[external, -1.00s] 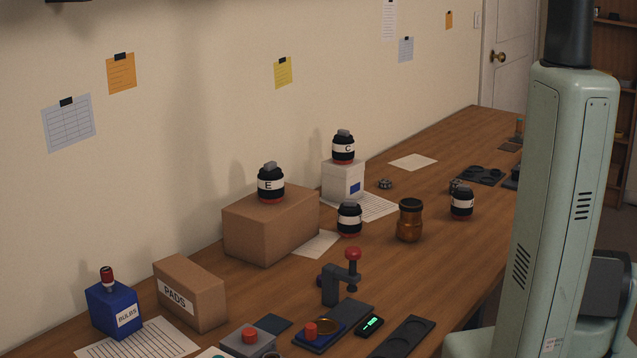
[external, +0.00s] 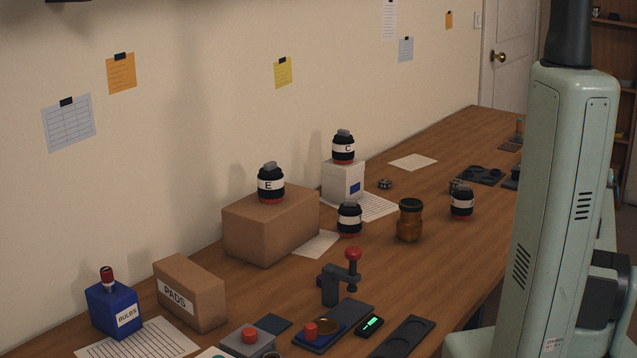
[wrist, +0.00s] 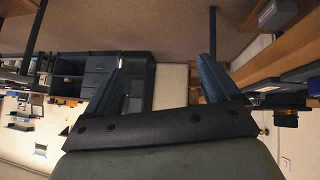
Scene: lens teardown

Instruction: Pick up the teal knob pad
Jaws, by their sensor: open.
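I cannot clearly make out a teal knob pad. A small upright thing with a teal top (external: 519,126) stands at the far end of the bench in the external view, too small to identify. My gripper (wrist: 164,62) shows in the wrist view with its two dark blue fingers wide apart and nothing between them. It points out into the room, away from the bench top. In the external view my gripper is out of the picture; only my arm shows at the right.
The wooden bench (external: 440,262) holds a cardboard box (external: 262,232) with jar E on it, a PADS box (external: 190,290), a blue BULBS box (external: 112,308), an amber jar (external: 410,222) and a dark red-knobbed press (external: 331,285). Black trays (external: 482,175) lie farther back. Bare wood lies along the middle right.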

